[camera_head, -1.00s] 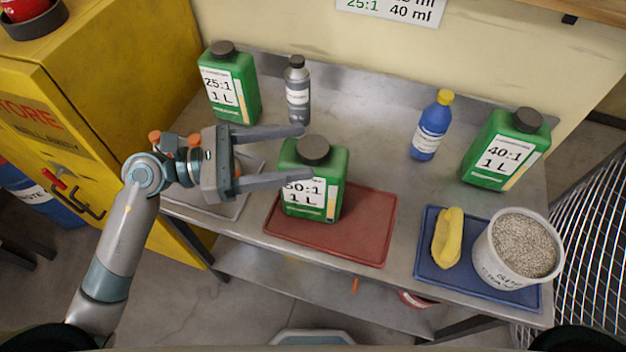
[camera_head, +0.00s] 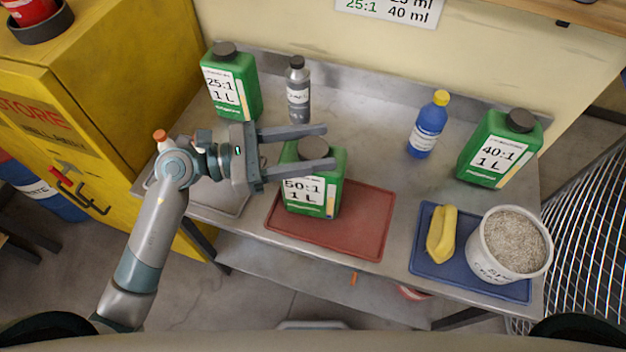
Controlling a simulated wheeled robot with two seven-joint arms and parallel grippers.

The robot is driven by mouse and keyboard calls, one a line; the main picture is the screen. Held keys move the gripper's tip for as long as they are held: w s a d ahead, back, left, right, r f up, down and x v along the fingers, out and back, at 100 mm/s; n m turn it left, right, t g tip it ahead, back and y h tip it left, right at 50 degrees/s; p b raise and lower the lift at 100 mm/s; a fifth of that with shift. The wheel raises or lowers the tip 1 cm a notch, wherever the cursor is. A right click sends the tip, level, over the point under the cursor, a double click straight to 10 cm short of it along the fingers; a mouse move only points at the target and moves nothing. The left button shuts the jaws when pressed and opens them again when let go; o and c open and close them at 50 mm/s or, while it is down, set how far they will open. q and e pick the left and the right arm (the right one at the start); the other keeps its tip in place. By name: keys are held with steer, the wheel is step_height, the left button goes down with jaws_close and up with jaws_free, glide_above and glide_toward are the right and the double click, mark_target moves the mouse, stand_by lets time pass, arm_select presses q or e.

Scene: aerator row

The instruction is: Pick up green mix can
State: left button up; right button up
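Three green mix cans with dark caps stand upright on the metal bench. The 50:1 can (camera_head: 331,180) stands on the red tray (camera_head: 360,232) in the middle. The 25:1 can (camera_head: 245,95) is at the back left, and the 40:1 can (camera_head: 498,150) is at the right. My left gripper (camera_head: 330,147) is open, its fingers pointing right at the top of the 50:1 can. In the picture one finger passes behind the cap and the other crosses in front, hiding part of the can's upper front. I cannot tell whether they touch it. My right gripper is not in view.
A grey bottle (camera_head: 298,92) stands behind the 50:1 can. A blue bottle (camera_head: 427,128) with a yellow cap is right of centre. A blue tray (camera_head: 428,262) holds yellow gloves (camera_head: 441,235) and a white tub of granules (camera_head: 487,262). A grey tray (camera_head: 225,202) lies under my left arm.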

arm_select(q)
jaws_close()
steer(key=shift+r, duration=0.1)
steer(key=shift+r, duration=0.1)
steer(key=shift+r+b, duration=0.8)
steer(key=shift+r, duration=1.15)
steer(key=s+d+r+p, duration=0.1)
steer(key=s+d+r, duration=0.6)
steer(key=s, duration=0.1)
steer(key=shift+s+d+p, duration=0.3)
steer(key=shift+s, duration=0.15)
